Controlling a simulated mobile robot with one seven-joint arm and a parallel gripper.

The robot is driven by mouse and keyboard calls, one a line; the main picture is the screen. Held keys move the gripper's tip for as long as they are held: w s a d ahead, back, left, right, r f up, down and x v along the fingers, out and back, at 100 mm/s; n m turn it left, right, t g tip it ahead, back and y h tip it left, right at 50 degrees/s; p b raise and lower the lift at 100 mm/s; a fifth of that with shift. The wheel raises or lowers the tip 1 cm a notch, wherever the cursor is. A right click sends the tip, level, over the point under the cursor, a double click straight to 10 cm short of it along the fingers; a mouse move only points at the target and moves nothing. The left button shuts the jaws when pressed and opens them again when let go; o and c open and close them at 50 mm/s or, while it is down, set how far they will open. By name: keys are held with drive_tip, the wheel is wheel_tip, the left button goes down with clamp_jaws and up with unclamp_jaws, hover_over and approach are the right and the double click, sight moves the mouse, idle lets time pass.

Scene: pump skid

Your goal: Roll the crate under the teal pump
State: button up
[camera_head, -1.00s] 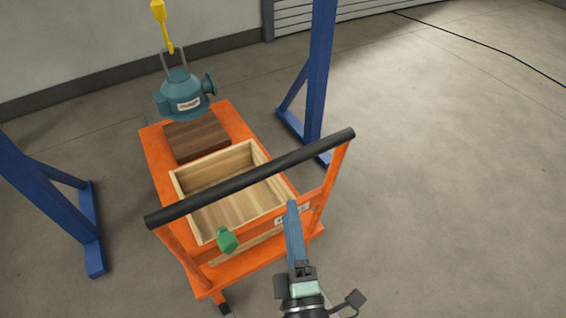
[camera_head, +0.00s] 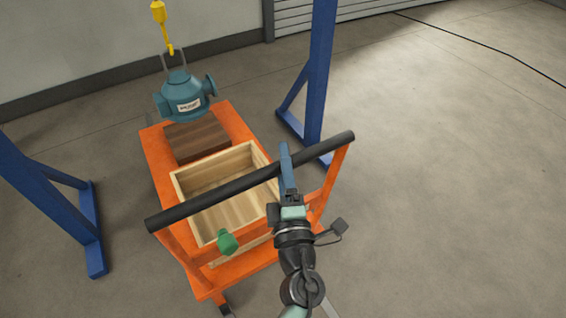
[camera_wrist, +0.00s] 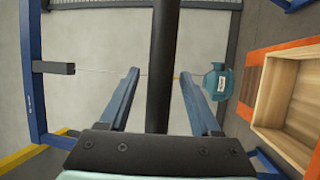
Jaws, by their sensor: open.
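The open wooden crate (camera_head: 208,178) sits on an orange cart (camera_head: 152,150), and part of it also shows in the wrist view (camera_wrist: 262,100). The teal pump (camera_head: 182,98) hangs from a yellow hook (camera_head: 163,25) at the cart's far end; it also shows in the wrist view (camera_wrist: 216,82). The cart's black push bar (camera_head: 200,206) crosses above the crate. My gripper (camera_head: 285,150) is at the right part of this bar. In the wrist view, the open blue fingers (camera_wrist: 160,88) stand on either side of the bar (camera_wrist: 163,45), with gaps on both sides.
A dark wooden block (camera_head: 198,138) lies on the cart between crate and pump. A green knob (camera_head: 227,242) sits at the cart's near end. Blue gantry legs stand left (camera_head: 45,195) and right (camera_head: 318,80) of the cart. The floor to the right is clear.

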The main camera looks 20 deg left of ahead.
drive_tip(key=shift+c, duration=0.2)
clamp_jaws()
idle(1.1)
